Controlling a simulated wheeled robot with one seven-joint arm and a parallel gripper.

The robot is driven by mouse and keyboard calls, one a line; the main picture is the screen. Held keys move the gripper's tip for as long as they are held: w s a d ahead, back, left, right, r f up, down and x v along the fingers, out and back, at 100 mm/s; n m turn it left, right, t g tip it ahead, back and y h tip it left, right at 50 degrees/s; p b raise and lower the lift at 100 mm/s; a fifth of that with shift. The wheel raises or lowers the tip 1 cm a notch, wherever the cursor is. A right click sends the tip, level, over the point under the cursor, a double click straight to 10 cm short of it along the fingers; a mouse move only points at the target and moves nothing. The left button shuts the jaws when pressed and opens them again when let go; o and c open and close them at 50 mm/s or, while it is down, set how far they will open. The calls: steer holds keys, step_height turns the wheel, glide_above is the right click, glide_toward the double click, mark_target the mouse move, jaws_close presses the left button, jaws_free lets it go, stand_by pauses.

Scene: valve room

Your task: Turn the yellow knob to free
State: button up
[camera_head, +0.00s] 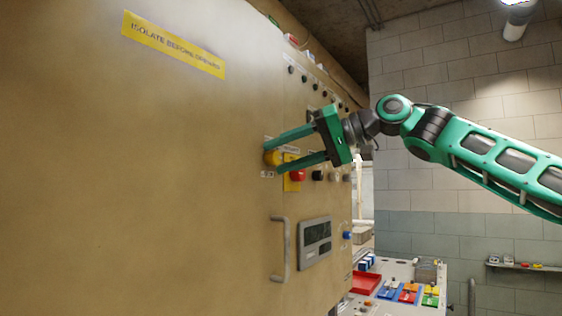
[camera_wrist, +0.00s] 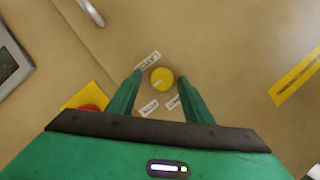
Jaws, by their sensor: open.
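The yellow knob (camera_head: 271,158) is on the front of the tan cabinet, near its right side. In the wrist view the knob (camera_wrist: 162,78) is round and yellow with a line across it, and small white labels surround it. I cannot tell how far the fingertips are from the panel.
A red button on a yellow plate (camera_head: 294,175) sits just right of and below the knob, close to the lower finger. A handle (camera_head: 279,249) and a grey display (camera_head: 314,241) are below. A bench with coloured items (camera_head: 408,291) stands at the lower right.

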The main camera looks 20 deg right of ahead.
steer(key=v, duration=1)
steer(key=shift+d, duration=0.3)
steer(key=shift+s, duration=0.1)
steer(key=s+d+f+m+g+h, duration=0.1)
steer(key=s+f+h, duration=0.2)
steer(key=f, duration=0.8)
steer(key=s+d+f+m+g+h, duration=0.1)
steer(key=s+d+f+m+h, duration=0.15)
steer(key=f, duration=0.95)
steer(key=s+d+f+m+g+h, duration=0.1)
steer(key=s+f+h, duration=0.3)
steer(key=f, duration=0.7)
steer(key=s+d+f+m+g+h, duration=0.1)
steer(key=s+d+f+g, duration=0.1)
steer(key=s+f, duration=0.6)
steer(key=s+d+f+m+g+h, duration=0.1)
steer(key=s+f+g, duration=0.3)
steer(key=s+f, duration=0.4)
step_height(320, 180, down, 6)
steer(key=shift+s+d+f+m, duration=0.15)
steer(key=shift+s+d+m, duration=0.25)
steer(key=shift+d, duration=0.25)
